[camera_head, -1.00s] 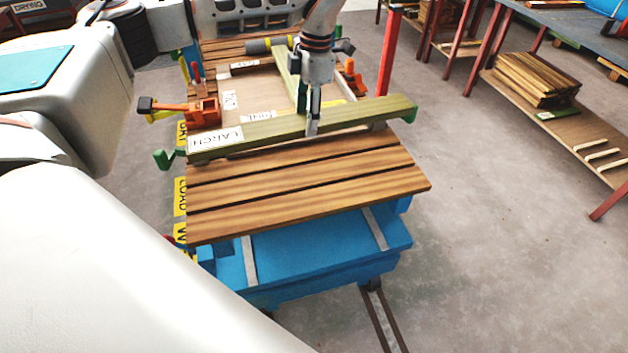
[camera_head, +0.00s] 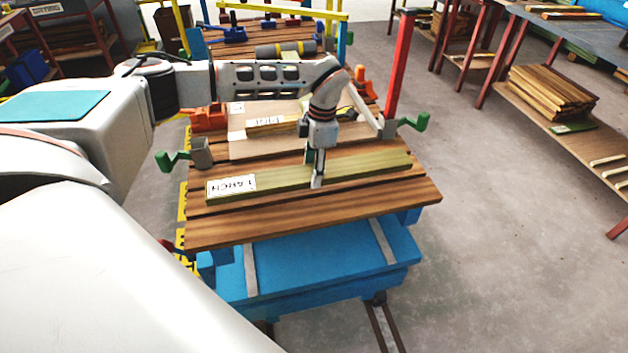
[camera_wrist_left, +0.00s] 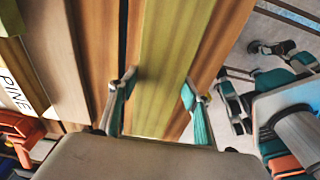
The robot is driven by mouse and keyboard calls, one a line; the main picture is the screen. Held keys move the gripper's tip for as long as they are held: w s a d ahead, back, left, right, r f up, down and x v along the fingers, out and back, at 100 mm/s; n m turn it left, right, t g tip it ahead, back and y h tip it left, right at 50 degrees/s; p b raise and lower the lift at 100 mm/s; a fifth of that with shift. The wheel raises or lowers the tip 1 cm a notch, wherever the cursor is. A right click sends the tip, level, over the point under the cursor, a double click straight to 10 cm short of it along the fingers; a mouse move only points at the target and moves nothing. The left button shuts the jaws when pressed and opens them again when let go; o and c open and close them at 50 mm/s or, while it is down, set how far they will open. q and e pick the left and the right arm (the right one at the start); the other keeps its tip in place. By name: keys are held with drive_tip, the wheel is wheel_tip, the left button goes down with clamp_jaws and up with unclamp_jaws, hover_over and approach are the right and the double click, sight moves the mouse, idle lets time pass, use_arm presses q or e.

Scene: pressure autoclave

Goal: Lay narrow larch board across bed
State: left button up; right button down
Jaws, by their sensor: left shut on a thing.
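The narrow larch board (camera_head: 375,168) is greenish-yellow with a white LARCH label near its left end. It spans most of the width of the brown slatted bed (camera_head: 310,215), low over the slats in the front half. I cannot tell whether it touches them. My left gripper (camera_head: 318,180) is shut on the board near its middle, coming from above. In the left wrist view the two fingers (camera_wrist_left: 160,97) stand on either side of the board (camera_wrist_left: 175,60).
Behind the board, a pale panel and a PINE-labelled strip (camera_head: 265,124) lie on the bed. Green-handled clamps (camera_head: 174,161) (camera_head: 408,123) flank it, with an orange clamp (camera_head: 208,118) at left. A red post (camera_head: 399,65) stands at right. The front slats are clear.

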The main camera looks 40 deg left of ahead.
use_arm(q)
wheel_tip(320, 180, down, 4)
drive_tip(key=shift+f+b, duration=0.15)
drive_tip(key=shift+b, duration=0.3)
drive_tip(key=o, duration=1.6)
drive_tip(key=shift+o, duration=0.2)
